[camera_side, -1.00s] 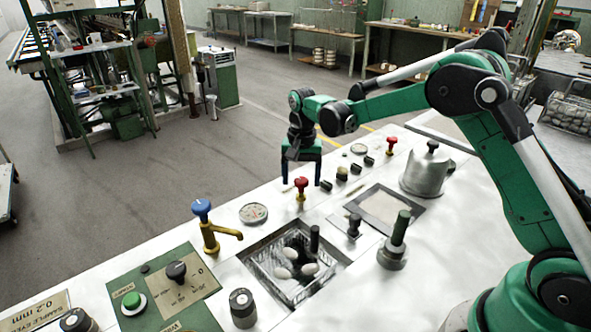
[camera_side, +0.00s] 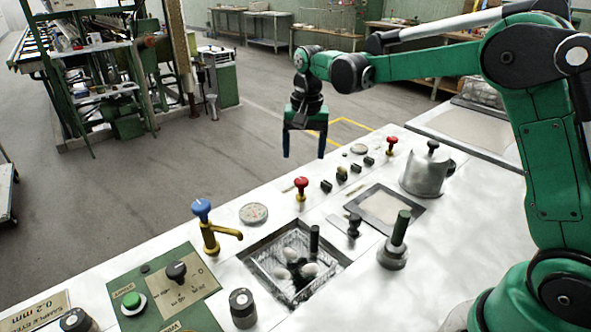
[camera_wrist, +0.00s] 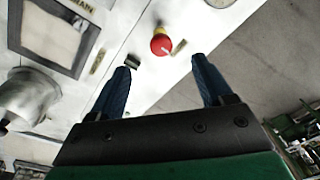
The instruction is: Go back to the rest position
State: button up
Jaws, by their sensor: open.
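My gripper (camera_side: 304,146) hangs above the far edge of the white panel in the side view, fingers pointing down. It is open and empty, with a clear gap between its two blue fingertips. It also shows in the wrist view (camera_wrist: 163,68). A red knob (camera_side: 301,184) stands on the panel in front of and below the gripper. A second red knob (camera_side: 391,142) stands farther right. One red knob with a yellow base (camera_wrist: 161,43) shows beyond the fingers in the wrist view. Nothing touches the fingers.
The panel carries a basin (camera_side: 292,262) with white cocoons, a blue-handled brass tap (camera_side: 207,228), a green-handled lever (camera_side: 397,236) and a metal pot (camera_side: 426,175). A green control plate (camera_side: 165,290) is at the lower left. The floor behind the panel is open.

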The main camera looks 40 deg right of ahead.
jog(key=s+a+r+n+t, duration=0.1)
jog(key=s+a+n+t, duration=0.1)
jog(key=s, duration=0.5)
jog(key=s+a+r+n+t, duration=0.1)
jog(key=s+a+n+t, duration=0.1)
jog(key=s+n+t, duration=0.2)
jog(key=s+n, duration=0.2)
jog(key=s, duration=0.2)
jog(key=shift+s+r, duration=0.2)
jog(key=shift+s, duration=0.05)
